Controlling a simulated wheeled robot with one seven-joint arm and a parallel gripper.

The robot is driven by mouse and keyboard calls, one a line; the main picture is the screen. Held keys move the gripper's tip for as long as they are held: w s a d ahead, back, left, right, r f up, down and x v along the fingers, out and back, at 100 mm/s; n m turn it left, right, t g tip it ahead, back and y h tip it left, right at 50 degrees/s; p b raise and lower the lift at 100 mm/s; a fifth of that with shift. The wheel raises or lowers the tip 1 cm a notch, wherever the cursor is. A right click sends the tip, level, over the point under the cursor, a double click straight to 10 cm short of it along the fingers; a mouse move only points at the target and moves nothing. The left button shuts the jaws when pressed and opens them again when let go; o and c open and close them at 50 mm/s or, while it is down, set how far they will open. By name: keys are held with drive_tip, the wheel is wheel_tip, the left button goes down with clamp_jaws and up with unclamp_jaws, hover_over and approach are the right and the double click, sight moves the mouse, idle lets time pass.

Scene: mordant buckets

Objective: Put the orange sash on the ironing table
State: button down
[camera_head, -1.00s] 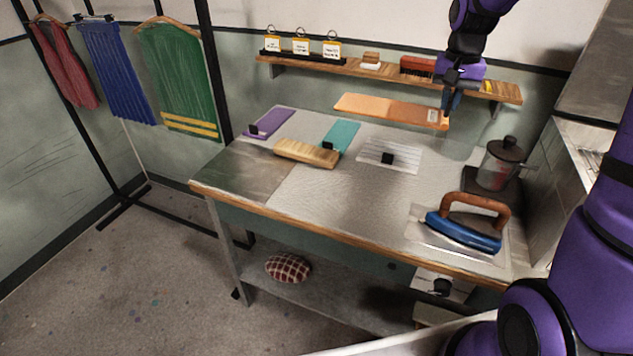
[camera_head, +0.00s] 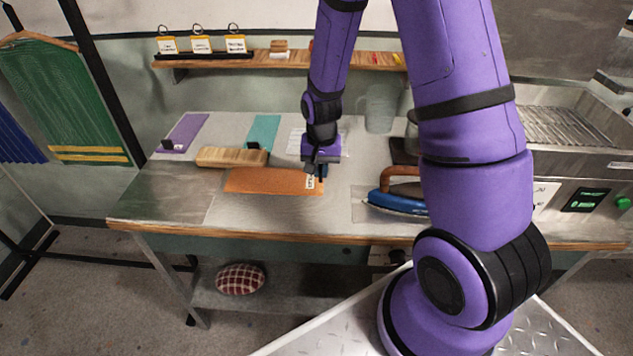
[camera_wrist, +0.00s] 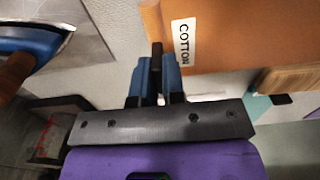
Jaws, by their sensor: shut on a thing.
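The orange sash (camera_head: 265,181) extends flat to the left from my gripper (camera_head: 318,170), over the front middle of the ironing table (camera_head: 345,220). My gripper is shut on the sash's right end, beside its white tag. In the wrist view the blue fingertips (camera_wrist: 157,68) pinch the edge of the sash (camera_wrist: 240,38), and the tag (camera_wrist: 183,41) reads COTTON. I cannot tell whether the sash touches the tabletop or hangs just above it.
A wooden block (camera_head: 231,157), a purple cloth (camera_head: 186,132) and a teal cloth (camera_head: 263,131) lie behind the sash. A blue iron (camera_head: 398,204) stands to its right. The table's front left is clear. A shelf (camera_head: 350,59) runs along the wall.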

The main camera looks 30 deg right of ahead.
sight(321, 182)
drive_tip(key=shift+f, duration=2.3)
drive_tip(key=c, duration=1.2)
unclamp_jaws()
